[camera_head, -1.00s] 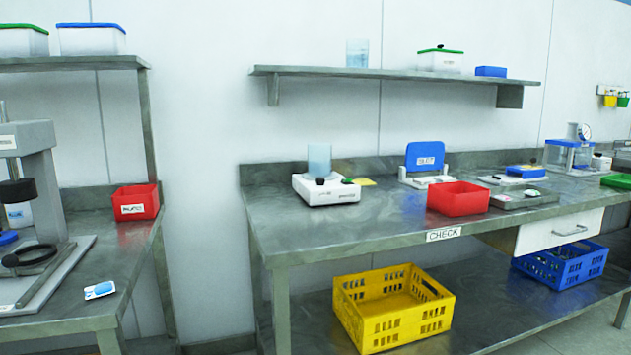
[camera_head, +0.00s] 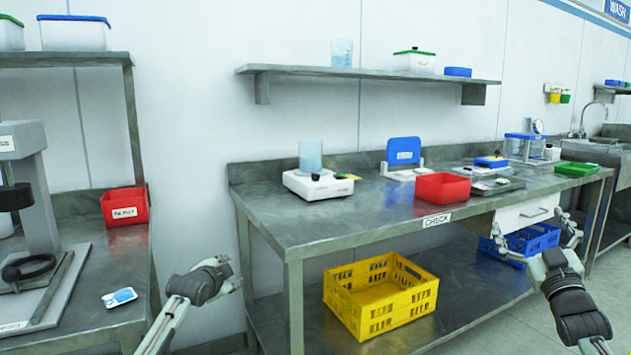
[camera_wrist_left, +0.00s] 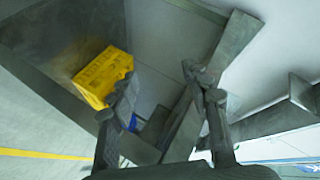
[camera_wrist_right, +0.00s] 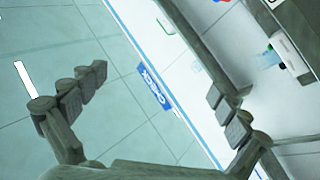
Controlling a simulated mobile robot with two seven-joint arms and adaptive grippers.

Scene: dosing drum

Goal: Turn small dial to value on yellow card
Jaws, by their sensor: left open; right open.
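A white device (camera_head: 317,185) with a clear bluish beaker (camera_head: 310,156) on it stands at the left of the check bench. A small black knob (camera_head: 316,177) shows on its front; its setting is too small to read. My left gripper (camera_head: 232,275) is open and empty, in front of the gap between the two benches, lower than the device. My right gripper (camera_head: 533,240) is open and empty, in front of the bench drawer at the right. Neither touches anything.
A red bin (camera_head: 442,188), a blue-backed stand (camera_head: 403,153) and a scale (camera_head: 498,186) stand farther right on the check bench (camera_head: 330,222). A yellow crate (camera_head: 380,302) is on the lower shelf. The left bench holds a press (camera_head: 32,190) and a red bin (camera_head: 125,207).

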